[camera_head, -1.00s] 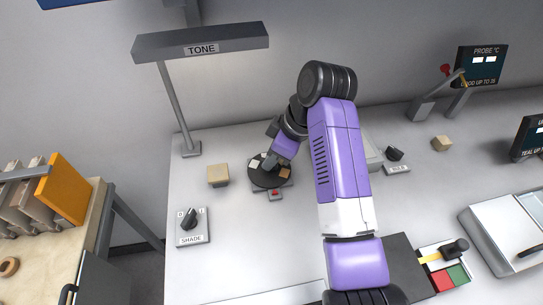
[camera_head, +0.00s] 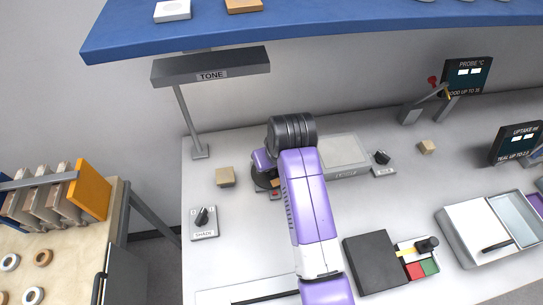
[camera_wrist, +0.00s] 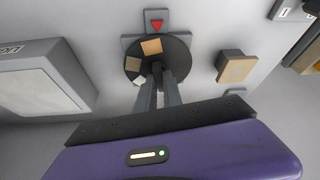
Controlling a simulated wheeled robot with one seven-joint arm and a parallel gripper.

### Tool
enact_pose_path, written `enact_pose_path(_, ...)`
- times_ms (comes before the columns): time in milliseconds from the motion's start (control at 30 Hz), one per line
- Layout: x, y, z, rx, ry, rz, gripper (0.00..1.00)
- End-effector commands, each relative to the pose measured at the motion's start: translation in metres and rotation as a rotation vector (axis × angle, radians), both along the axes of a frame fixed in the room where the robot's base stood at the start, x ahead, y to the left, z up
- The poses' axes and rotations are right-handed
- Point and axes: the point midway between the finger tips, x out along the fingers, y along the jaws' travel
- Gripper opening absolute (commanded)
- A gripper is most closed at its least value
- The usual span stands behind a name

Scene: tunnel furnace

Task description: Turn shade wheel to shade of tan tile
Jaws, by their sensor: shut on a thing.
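The shade wheel is a dark disc (camera_head: 263,180) with coloured patches, mostly hidden behind my arm in the head view. In the wrist view the wheel (camera_wrist: 175,67) shows a light tan-orange patch (camera_wrist: 151,47) beside the red triangle marker (camera_wrist: 156,24), with a brownish and a whitish patch at its left. My gripper (camera_wrist: 158,70) is shut on the small post at the wheel's middle. The tan tile (camera_head: 225,177) is a block standing left of the wheel; it also shows at the right in the wrist view (camera_wrist: 236,67).
A SHADE switch (camera_head: 204,220) sits front-left of the wheel. The TONE lamp (camera_head: 211,67) stands behind and above, under a blue shelf (camera_head: 330,22). A grey panel (camera_head: 343,156) is right of my arm. The bench between the switch and my arm is clear.

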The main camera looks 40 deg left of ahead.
Motion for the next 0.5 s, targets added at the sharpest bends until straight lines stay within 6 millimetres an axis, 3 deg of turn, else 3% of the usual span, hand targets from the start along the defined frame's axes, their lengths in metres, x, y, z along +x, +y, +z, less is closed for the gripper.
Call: enact_pose_path(500, -0.0024, 0.0036, 0.0031, 0.001, -0.003, -0.487, 0.0)
